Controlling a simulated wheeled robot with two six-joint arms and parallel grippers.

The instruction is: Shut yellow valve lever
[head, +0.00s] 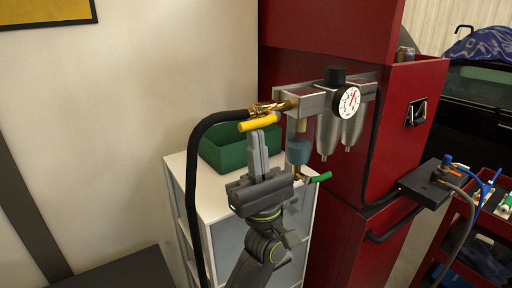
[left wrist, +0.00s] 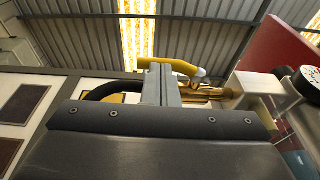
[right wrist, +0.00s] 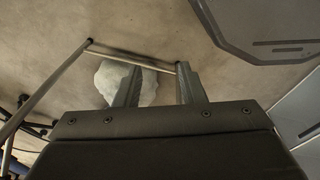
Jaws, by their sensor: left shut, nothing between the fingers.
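The yellow valve lever (head: 258,122) sits at the brass valve (head: 270,106), where a black hose joins the air unit. In the head view it lies nearly level, just in front of and below the brass. My left gripper (head: 257,138) is shut and empty, fingers pointing up, with its tips right below the lever. In the left wrist view the lever (left wrist: 182,65) bends across behind the finger tips (left wrist: 161,68). I cannot tell whether they touch. My right gripper (right wrist: 158,78) is open and empty in its own wrist view, and out of the head view.
The air unit with gauge (head: 347,100) and metal bowls is fixed to the red cabinet (head: 325,45). A green lever (head: 318,178) sticks out below. A green bin (head: 225,150) stands on the white drawer unit (head: 188,180). The black hose (head: 191,170) hangs down left of my arm.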

